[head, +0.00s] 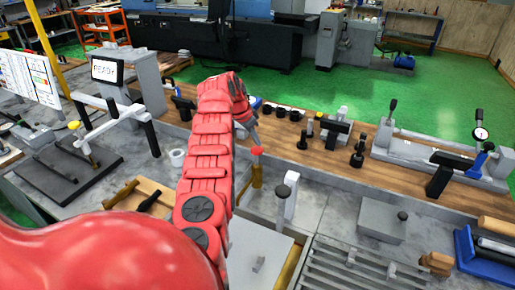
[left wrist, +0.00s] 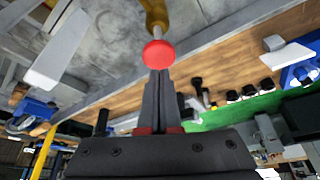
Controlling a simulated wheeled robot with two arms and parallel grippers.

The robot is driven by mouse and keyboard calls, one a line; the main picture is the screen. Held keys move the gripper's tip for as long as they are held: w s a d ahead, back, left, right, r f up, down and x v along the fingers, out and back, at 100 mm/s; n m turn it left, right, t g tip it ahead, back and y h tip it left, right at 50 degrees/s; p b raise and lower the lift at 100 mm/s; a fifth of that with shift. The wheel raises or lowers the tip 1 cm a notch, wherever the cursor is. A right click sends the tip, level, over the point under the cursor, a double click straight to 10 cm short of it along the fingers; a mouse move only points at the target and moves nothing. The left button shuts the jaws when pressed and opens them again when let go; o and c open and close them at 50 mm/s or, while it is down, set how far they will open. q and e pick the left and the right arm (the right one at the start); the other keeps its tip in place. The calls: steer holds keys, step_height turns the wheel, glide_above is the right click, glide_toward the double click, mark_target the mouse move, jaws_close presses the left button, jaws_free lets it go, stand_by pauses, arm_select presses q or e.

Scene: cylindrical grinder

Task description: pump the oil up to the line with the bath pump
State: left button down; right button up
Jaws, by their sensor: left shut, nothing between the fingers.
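The bath pump (head: 256,176) is a brass upright body with a red round knob (head: 257,151) on top, standing on the grey bench right of my red arm. In the left wrist view the red knob (left wrist: 159,53) sits at my fingertips, with the brass body (left wrist: 154,14) beyond it. My left gripper (head: 254,140) is shut and empty, its tips pointing down at the knob. I cannot tell whether they touch it. A white upright post (head: 291,196) stands just right of the pump; it also shows in the left wrist view (left wrist: 62,50). I cannot make out an oil level or line. My right gripper is out of view.
A wooden shelf behind holds several black parts (head: 357,152) and a bench gauge with a dial (head: 481,133). A grey box (head: 381,220) and a slatted grate (head: 345,265) lie to the right. A screen reading READY (head: 107,70) stands at the left.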

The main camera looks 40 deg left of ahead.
mark_target(255, 149)
arm_select(q)
steer(key=shift+f, duration=0.25)
steer(key=shift+f+b, duration=1.85)
steer(key=shift+f, duration=0.7)
steer(key=shift+r, duration=1.4)
steer(key=shift+r+p, duration=0.45)
steer(key=shift+r, duration=0.9)
